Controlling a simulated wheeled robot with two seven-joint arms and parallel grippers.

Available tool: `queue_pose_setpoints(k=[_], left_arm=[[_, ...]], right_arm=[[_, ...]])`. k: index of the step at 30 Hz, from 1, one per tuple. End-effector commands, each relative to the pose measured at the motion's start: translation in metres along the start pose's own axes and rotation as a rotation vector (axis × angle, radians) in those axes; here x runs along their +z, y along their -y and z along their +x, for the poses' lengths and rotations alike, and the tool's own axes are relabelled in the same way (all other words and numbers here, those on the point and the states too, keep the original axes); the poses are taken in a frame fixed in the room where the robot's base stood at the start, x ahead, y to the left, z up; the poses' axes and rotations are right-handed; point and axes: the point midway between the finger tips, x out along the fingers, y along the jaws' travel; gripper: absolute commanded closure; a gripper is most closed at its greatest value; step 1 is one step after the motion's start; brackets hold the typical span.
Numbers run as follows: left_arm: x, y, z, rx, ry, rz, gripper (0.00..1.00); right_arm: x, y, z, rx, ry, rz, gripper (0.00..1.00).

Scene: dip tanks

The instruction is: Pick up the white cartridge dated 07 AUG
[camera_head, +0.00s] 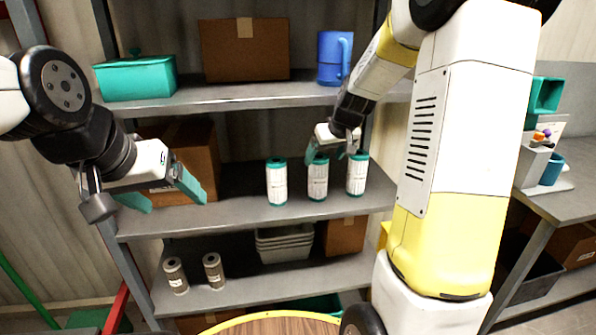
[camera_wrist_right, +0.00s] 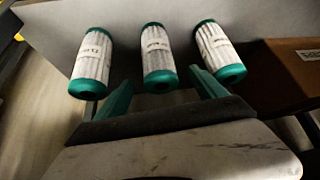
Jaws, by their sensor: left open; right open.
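Three white cartridges with teal end caps stand upright in a row on the middle shelf: a left one (camera_head: 277,184), a middle one (camera_head: 318,180) and a right one (camera_head: 356,176). Their dates are too small to read. My right gripper (camera_head: 335,152) is open and empty at the row, close to the middle and right cartridges. In the right wrist view its teal fingers point at the middle cartridge (camera_wrist_right: 158,60), with the others to the left (camera_wrist_right: 92,60) and right (camera_wrist_right: 219,52). My left gripper (camera_head: 163,192) is open and empty in front of the shelf's left end.
The middle shelf (camera_head: 240,215) also holds a cardboard box (camera_head: 190,150) at left. Above are a teal container (camera_head: 137,78), a box (camera_head: 245,50) and a blue mug (camera_head: 334,58). Two brown-grey cartridges (camera_head: 213,270) and grey trays (camera_head: 284,243) stand below.

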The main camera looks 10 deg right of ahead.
Motion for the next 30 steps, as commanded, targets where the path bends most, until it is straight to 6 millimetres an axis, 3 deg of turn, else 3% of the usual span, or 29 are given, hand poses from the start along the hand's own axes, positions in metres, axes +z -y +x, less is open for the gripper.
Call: queue_pose_setpoints(k=[16, 26, 30], left_arm=[[0.000, 0.000, 0.000, 0.000, 0.000, 0.000, 0.20], [0.000, 0.000, 0.000, 0.000, 0.000, 0.000, 0.20], [0.000, 0.000, 0.000, 0.000, 0.000, 0.000, 0.20]], right_arm=[[-0.002, -0.003, 0.069, -0.001, 0.005, 0.000, 0.19], [-0.003, -0.003, 0.077, 0.000, 0.001, -0.001, 0.19], [-0.003, -0.003, 0.077, 0.000, 0.001, -0.001, 0.43]])
